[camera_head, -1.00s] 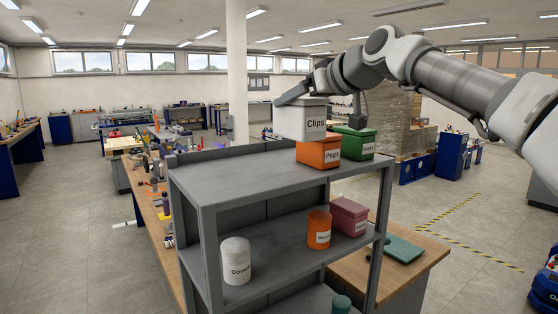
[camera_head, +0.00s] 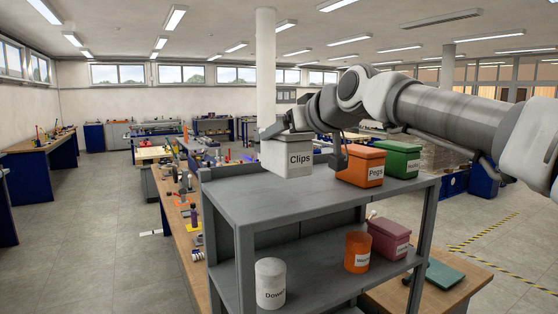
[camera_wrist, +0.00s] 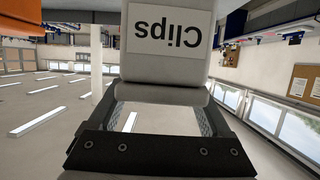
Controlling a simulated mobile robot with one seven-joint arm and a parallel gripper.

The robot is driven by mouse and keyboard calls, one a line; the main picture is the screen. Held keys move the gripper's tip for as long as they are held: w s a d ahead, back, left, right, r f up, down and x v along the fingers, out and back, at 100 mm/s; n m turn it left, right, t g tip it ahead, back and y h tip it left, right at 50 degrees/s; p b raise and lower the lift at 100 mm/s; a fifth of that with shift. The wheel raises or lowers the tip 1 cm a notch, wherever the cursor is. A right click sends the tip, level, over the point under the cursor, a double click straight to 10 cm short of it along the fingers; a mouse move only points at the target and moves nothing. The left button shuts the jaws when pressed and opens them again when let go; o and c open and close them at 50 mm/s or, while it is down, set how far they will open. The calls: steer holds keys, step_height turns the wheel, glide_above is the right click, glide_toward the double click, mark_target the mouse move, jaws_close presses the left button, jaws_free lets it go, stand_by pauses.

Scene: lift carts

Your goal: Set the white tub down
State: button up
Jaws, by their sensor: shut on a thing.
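The white tub (camera_head: 287,160), labelled "Clips", is upright at the top deck of the grey shelf unit (camera_head: 290,202), left of the orange "Pegs" tub (camera_head: 360,166). I cannot tell whether its base touches the deck or hangs just above it. My gripper (camera_head: 278,134) is shut on the tub's upper part, reaching in from above. In the wrist view the tub (camera_wrist: 168,68) appears upside down, between the fingers of my gripper (camera_wrist: 160,98).
A green tub (camera_head: 400,158) stands right of the orange one. The deck's front and left are bare. The lower shelf holds a white canister (camera_head: 270,283), an orange canister (camera_head: 358,250) and a dark red box (camera_head: 389,240). A workbench lies behind.

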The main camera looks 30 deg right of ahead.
mark_target(277, 159)
steer(key=shift+w+a+f, duration=0.25)
steer(key=shift+a+f, duration=0.25)
steer(key=shift+a, duration=0.35)
steer(key=shift+f, duration=1.95)
steer(key=shift+f, duration=0.3)
steer(key=o, duration=1.5)
steer(key=shift+r, duration=0.1)
